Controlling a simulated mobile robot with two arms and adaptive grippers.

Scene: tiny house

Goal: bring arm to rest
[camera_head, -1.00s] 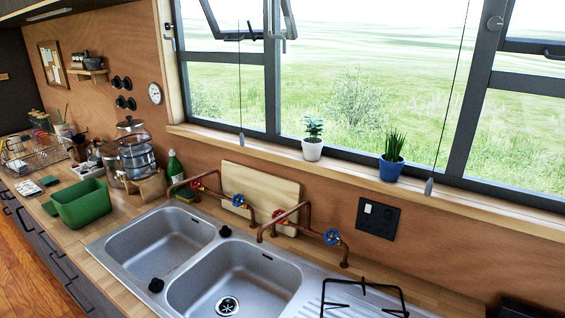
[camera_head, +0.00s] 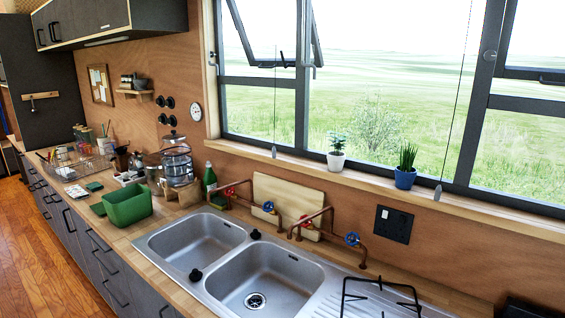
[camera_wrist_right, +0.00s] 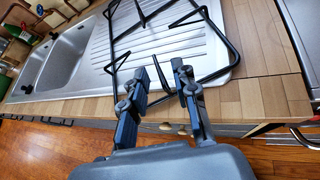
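My right gripper (camera_wrist_right: 160,72) shows in the right wrist view. Its two dark fingers are apart, with nothing held between them. It is over the front edge of the wooden counter (camera_wrist_right: 255,98), close to a black metal rack (camera_wrist_right: 205,75) on the ribbed drainboard (camera_wrist_right: 130,40). I cannot tell whether the fingers touch the rack. Neither gripper shows in the head view, and my left gripper is in no frame. The rack also shows at the bottom of the head view (camera_head: 382,299).
A double sink (camera_head: 195,243) with copper taps (camera_head: 314,221) is set in the counter. A green tub (camera_head: 128,206), a green bottle (camera_head: 210,178) and a dish rack (camera_head: 78,163) stand to the left. Potted plants line the windowsill (camera_head: 285,160). Wooden floor (camera_head: 45,265) lies clear at left.

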